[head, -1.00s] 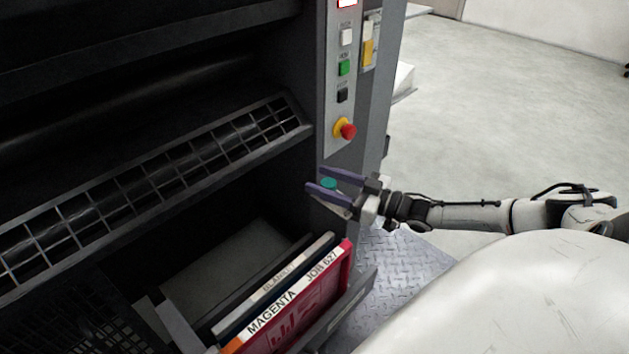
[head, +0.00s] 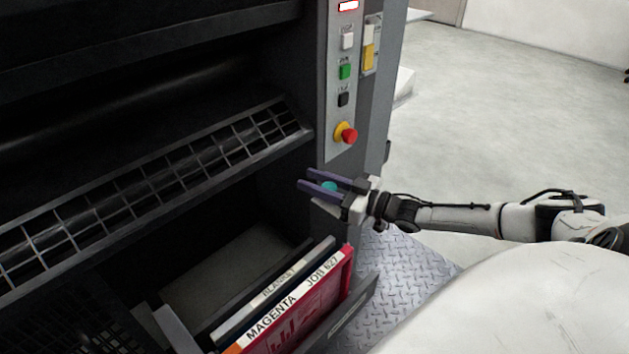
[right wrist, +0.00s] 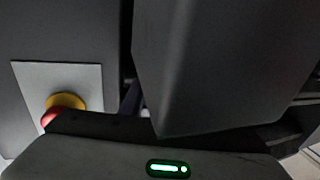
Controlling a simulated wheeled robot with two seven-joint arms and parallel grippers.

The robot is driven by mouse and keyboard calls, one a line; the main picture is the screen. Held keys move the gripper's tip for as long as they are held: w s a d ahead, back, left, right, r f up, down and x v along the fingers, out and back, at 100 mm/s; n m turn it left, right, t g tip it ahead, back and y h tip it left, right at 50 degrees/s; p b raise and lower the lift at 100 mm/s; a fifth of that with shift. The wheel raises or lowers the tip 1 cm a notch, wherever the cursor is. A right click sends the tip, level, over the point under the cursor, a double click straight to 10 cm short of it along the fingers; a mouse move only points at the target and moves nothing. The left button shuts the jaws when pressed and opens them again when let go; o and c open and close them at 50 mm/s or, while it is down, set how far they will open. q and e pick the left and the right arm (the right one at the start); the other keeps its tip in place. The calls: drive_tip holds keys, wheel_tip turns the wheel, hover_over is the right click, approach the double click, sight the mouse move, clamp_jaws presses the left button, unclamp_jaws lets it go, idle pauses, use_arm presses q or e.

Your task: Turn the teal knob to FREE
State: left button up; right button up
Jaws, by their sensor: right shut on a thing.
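The teal knob (head: 329,187) sits on the dark machine front, below the control panel. My right gripper (head: 311,180) comes in from the right with one purple finger on each side of the knob, and it is shut on the knob. Most of the knob is hidden between the fingers, so its pointer and any FREE marking do not show. In the right wrist view the knob is not visible; a bit of one finger (right wrist: 131,98) shows there. My left gripper is not in view.
Above the knob is a control panel with a red emergency button (head: 349,136) on a yellow base, also in the right wrist view (right wrist: 52,116). A green button (head: 345,71) is higher. Below stands a rack with a red MAGENTA plate (head: 300,312). A wire guard (head: 150,195) lies left.

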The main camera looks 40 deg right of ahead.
use_arm(q)
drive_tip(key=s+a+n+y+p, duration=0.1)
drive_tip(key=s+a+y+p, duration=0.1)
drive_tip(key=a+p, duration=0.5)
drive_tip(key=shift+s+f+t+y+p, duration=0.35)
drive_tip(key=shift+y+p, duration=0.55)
drive_tip(key=shift+p, duration=1.9)
use_arm(e)
drive_tip(key=shift+d+m+h, duration=0.4)
drive_tip(key=shift+m+h, duration=0.85)
drive_tip(key=shift+h, duration=0.65)
drive_tip(key=shift+d+m+h, duration=0.4)
drive_tip(key=shift+m+h, duration=0.8)
drive_tip(key=shift+h, duration=0.7)
drive_tip(key=shift+d+m+h, duration=0.4)
drive_tip(key=shift+m+h, duration=0.85)
drive_tip(key=shift+h, duration=0.65)
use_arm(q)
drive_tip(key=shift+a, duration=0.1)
use_arm(e)
drive_tip(key=o, duration=1)
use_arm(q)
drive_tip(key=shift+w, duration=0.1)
use_arm(e)
drive_tip(key=shift+o, duration=0.2)
drive_tip(key=shift+s, duration=0.1)
